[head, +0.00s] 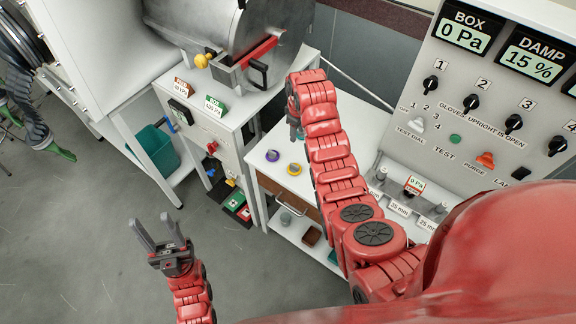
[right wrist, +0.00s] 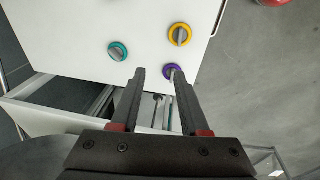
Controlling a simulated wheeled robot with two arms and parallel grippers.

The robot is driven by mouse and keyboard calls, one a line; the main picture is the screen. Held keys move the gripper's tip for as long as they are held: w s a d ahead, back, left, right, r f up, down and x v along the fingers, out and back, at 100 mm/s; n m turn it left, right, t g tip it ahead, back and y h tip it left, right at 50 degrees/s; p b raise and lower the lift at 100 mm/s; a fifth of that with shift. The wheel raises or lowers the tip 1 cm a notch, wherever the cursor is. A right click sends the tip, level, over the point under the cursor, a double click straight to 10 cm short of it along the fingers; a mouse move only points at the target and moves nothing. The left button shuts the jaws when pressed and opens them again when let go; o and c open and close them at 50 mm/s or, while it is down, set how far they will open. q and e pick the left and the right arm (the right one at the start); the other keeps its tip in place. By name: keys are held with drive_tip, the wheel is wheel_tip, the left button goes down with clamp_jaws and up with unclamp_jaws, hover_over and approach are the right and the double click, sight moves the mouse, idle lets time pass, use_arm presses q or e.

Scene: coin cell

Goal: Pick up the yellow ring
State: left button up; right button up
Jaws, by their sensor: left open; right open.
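The yellow ring (head: 294,169) lies on the white cabinet top in the head view. It also shows in the right wrist view (right wrist: 180,34), beyond the fingertips and slightly right, with a grey piece in its middle. My right gripper (right wrist: 158,73) is open and empty, apart from the ring; in the head view it is a small part at the far end of my right arm (head: 296,130). The purple ring (right wrist: 172,72) shows beside its right fingertip. My left gripper (head: 153,222) is open and empty above the floor, far from the rings.
A teal ring (right wrist: 118,51) lies left of the yellow one, and the purple ring also shows in the head view (head: 272,156). An open drawer (right wrist: 50,118) is below the cabinet top's edge. A control panel (head: 490,110) stands at right and a metal chamber (head: 230,35) behind.

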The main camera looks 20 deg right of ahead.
wheel_tip(320, 180, up, 2)
drive_tip(key=s+g, duration=0.2)
drive_tip(key=s, duration=0.1)
drive_tip(key=b, duration=1)
hover_over(296, 166)
wheel_tip(296, 166, down, 10)
drive_tip(key=shift+s+f, duration=0.1)
drive_tip(key=shift+s, duration=0.05)
drive_tip(key=shift+f+p, duration=0.2)
drive_tip(key=shift+p, duration=0.1)
drive_tip(key=shift+f, duration=0.65)
drive_tip(key=shift+f+p, duration=0.15)
drive_tip(key=shift+p, duration=0.35)
wheel_tip(296, 166, down, 2)
drive_tip(key=shift+f+p, duration=0.25)
drive_tip(key=shift+p, duration=0.7)
drive_tip(key=shift+w+f, duration=0.25)
drive_tip(key=shift+f, duration=0.9)
